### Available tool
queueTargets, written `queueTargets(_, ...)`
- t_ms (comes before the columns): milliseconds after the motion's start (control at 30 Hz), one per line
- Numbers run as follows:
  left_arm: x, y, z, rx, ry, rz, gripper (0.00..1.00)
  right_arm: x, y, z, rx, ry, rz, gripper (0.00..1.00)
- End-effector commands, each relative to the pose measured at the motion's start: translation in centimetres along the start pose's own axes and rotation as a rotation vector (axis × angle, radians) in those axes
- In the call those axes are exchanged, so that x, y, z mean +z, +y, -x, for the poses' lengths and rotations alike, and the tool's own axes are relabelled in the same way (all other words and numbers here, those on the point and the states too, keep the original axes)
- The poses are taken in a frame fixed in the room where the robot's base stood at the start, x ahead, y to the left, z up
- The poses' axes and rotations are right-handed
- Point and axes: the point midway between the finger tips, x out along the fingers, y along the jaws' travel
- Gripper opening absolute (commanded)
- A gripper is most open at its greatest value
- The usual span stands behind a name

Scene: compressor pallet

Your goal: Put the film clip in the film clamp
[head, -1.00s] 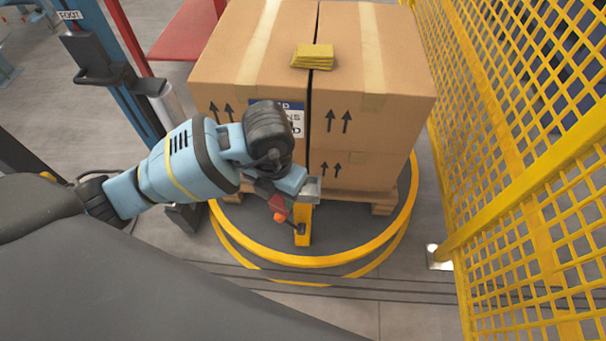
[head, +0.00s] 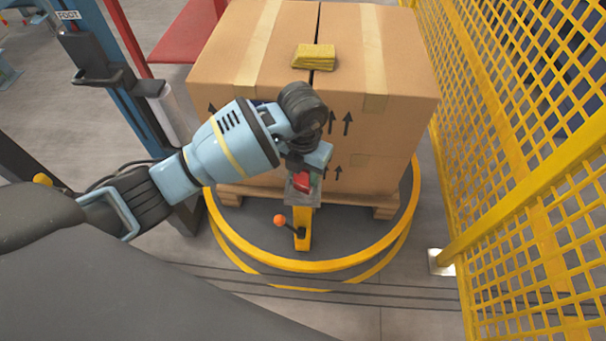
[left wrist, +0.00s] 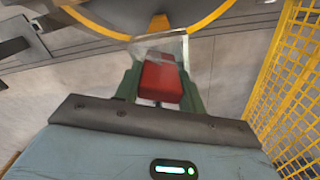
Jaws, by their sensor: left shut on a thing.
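The red film clip (head: 301,181) is between the fingers of my left gripper (head: 303,186), which is shut on it. In the left wrist view the red clip (left wrist: 161,84) sits between the green fingers, with a clear film-like piece (left wrist: 160,45) beyond it. The film clamp appears to be the yellow post (head: 302,230) with an orange-knobbed lever (head: 280,220), on the turntable's near side. In the head view the gripper is just above the post and overlaps its top; I cannot tell whether they touch. My right gripper is not in view.
Stacked cardboard boxes (head: 385,130) stand on a wooden pallet on the yellow-rimmed turntable (head: 300,265), close behind my left gripper. A yellow mesh fence (head: 520,200) bounds the right. A blue column (head: 120,110) stands at left. A yellow stack (head: 314,57) lies on the boxes.

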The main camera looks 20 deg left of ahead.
Motion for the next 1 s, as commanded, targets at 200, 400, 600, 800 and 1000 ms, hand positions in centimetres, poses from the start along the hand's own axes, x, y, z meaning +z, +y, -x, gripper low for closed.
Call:
queueTargets(200,0.02,-0.04,-1.58,-0.001,-0.001,0.000,0.17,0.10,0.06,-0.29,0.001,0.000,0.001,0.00)
queueTargets(400,0.02,-0.03,-1.60,-0.001,-0.001,0.000,0.17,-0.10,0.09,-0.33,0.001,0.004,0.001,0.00)
queueTargets(600,0.01,-0.03,-1.83,-0.001,-0.001,0.000,0.53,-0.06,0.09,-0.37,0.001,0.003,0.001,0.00)
queueTargets(800,0.00,-0.03,-1.83,-0.001,-0.001,0.000,0.61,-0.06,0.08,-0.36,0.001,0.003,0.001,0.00)
queueTargets(1000,0.00,-0.04,-1.56,-0.001,-0.001,0.000,0.61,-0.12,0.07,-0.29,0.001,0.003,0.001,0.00)
